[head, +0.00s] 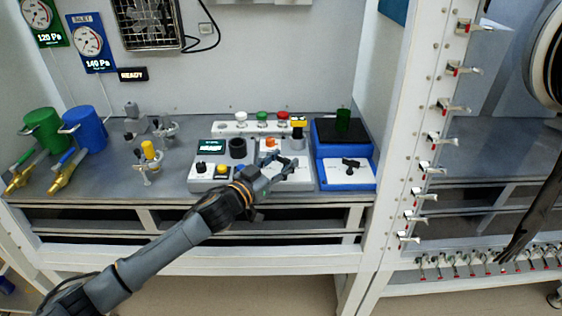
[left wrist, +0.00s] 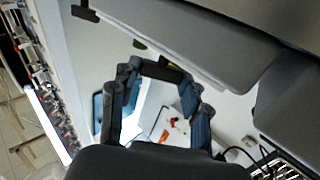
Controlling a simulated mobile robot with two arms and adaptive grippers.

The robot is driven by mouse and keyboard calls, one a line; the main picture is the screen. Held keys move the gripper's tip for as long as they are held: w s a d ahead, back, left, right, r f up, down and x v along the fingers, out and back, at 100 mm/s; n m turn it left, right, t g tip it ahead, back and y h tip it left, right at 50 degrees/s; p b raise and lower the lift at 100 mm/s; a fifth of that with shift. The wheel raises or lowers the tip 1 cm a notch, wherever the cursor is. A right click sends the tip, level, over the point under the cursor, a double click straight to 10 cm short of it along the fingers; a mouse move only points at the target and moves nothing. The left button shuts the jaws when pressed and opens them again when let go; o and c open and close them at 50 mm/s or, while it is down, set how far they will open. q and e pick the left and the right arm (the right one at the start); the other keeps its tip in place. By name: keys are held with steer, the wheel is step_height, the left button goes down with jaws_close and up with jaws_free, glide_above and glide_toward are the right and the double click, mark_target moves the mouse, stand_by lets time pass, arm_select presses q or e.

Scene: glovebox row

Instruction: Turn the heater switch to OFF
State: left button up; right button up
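My left gripper (head: 284,165) reaches over the right part of the white control box (head: 208,184) on the bench. In the left wrist view its two fingers (left wrist: 158,105) stand apart with nothing between them. The box carries a black knob (head: 201,167), a yellow button (head: 222,169), a black round part (head: 237,148) and an orange part (head: 270,142). I cannot read which control is the heater switch; my gripper hides part of the box. Another black knob (head: 350,163) sits on the white front of a blue device. My right gripper is not in view.
The blue device (head: 321,165) stands right of the box. Green (head: 42,128) and blue (head: 85,128) canisters stand left. A white post (head: 388,130) with several clips rises at right.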

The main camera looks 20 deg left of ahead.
arm_select(q)
steer(key=c, duration=0.5)
steer(key=shift+o, duration=0.2)
steer(key=shift+d+n+t+y, duration=0.3)
steer(key=shift+n+y, duration=0.2)
steer(key=shift+y, duration=0.1)
steer(key=shift+s+n+t+y+b, duration=0.1)
steer(key=shift+n+t+y+b, duration=0.3)
steer(key=shift+n+y, duration=0.5)
steer(key=shift+r+n+y+b, duration=0.1)
steer(key=shift+n+y+b, duration=1.15)
steer(key=shift+y, duration=1.25)
steer(key=o, duration=1.2)
steer(key=shift+c, duration=0.2)
steer(key=shift+s, duration=0.1)
